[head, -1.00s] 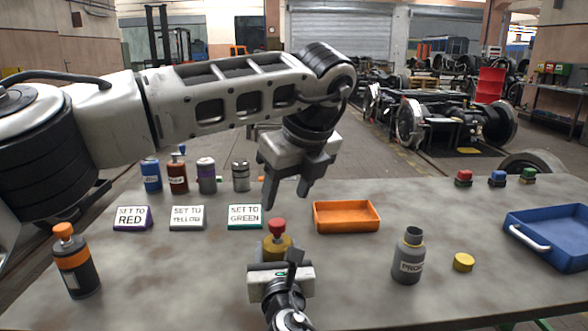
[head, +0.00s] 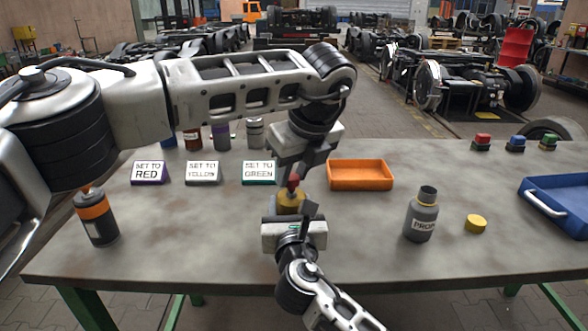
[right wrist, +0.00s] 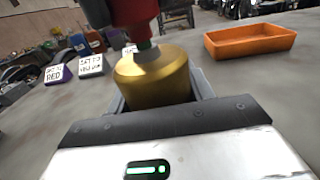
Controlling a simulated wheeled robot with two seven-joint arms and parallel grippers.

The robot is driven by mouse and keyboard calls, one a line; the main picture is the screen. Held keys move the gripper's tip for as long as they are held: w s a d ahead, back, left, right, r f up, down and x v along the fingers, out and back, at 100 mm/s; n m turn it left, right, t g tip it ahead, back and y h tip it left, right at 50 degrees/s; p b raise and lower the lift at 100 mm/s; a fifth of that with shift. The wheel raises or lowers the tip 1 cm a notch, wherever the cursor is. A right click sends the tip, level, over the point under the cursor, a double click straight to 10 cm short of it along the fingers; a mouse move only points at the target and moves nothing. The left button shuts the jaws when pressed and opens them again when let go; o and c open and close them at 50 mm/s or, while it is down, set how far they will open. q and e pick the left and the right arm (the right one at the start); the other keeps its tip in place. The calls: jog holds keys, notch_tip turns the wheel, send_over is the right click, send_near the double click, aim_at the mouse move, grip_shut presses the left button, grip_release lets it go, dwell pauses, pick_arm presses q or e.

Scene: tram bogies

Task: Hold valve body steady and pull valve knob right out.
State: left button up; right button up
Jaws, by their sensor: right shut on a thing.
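The brass valve body (head: 290,201) stands upright at the middle of the table, and it fills the centre of the right wrist view (right wrist: 155,78). My right gripper (head: 291,215) is shut on it from the near side. The red valve knob (head: 293,181) sits on top of the body. In the right wrist view the knob (right wrist: 135,12) is cut by the top edge, with a green stem below it that meets the body. My left gripper (head: 292,172) comes down from above with its fingers apart, about the knob. Contact between its fingers and the knob is hard to see.
An orange tray (head: 361,187) lies right of the valve. A grey bottle (head: 421,222) and yellow cap (head: 476,223) stand farther right, before a blue tray (head: 560,212). Signs (head: 203,172) and several bottles stand at the back left. An orange-topped bottle (head: 97,222) stands front left.

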aim_at(294, 178)
pick_arm(q)
jog(key=shift+r, duration=1.55)
jog(key=o, duration=1)
jog(key=shift+r, duration=0.1)
jog(key=v, duration=1.2)
